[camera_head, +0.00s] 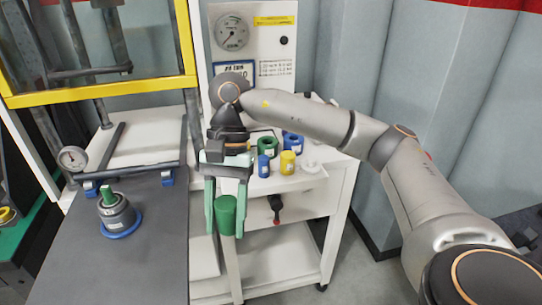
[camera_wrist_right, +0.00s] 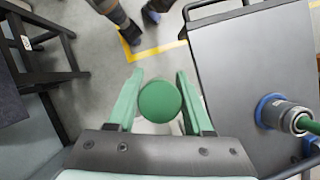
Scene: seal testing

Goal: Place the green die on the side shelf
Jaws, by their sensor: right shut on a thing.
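The green die (camera_head: 226,215) is a green cylinder held upright between the two green fingers of my right gripper (camera_head: 226,208). In the right wrist view the round end of the green die (camera_wrist_right: 159,101) sits between the fingers of my right gripper (camera_wrist_right: 160,104). In the head view it hangs in front of the white side shelf (camera_head: 298,184), at the shelf's left end and lower than its top. A blue die (camera_head: 263,166), a yellow die (camera_head: 287,163) and another green ring-shaped piece (camera_head: 268,146) stand on the shelf. My left gripper is not in view.
A dark bench (camera_head: 150,255) lies left of the gripper, bearing a metal fitting with a green rod (camera_head: 116,212) on a blue ring. A yellow-framed press guard (camera_head: 100,92) stands behind it. A gauge panel (camera_head: 262,45) rises behind the shelf. A lower shelf (camera_head: 280,262) is bare.

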